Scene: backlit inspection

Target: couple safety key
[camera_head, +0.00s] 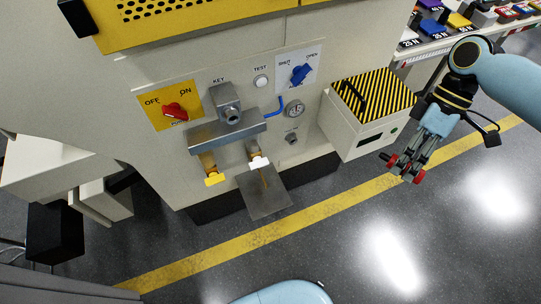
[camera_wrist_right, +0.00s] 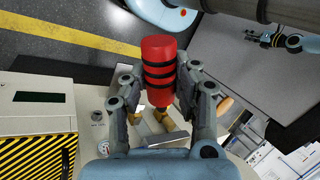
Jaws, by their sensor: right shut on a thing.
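My right gripper (camera_head: 405,168) is shut on a red cylinder with black bands, apparently the safety key (camera_wrist_right: 159,72). The red ends also show on both sides of the fingers in the head view. The key is held in the air, clear of the machine, to the right of it. The grey key socket (camera_head: 228,104) sits under the word KEY on the cream panel and looks empty. My left gripper (camera_wrist_right: 264,38) is small in the wrist view, far from the key. Whether it is open cannot be told.
A steel rack (camera_head: 224,137) below the socket holds a yellow-ended piece (camera_head: 214,178) and a white-ended piece (camera_head: 257,162). A red OFF/ON knob (camera_head: 175,112), a blue valve handle (camera_head: 301,75) and a striped-lid box (camera_head: 372,96) stand nearby. The floor in front is clear.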

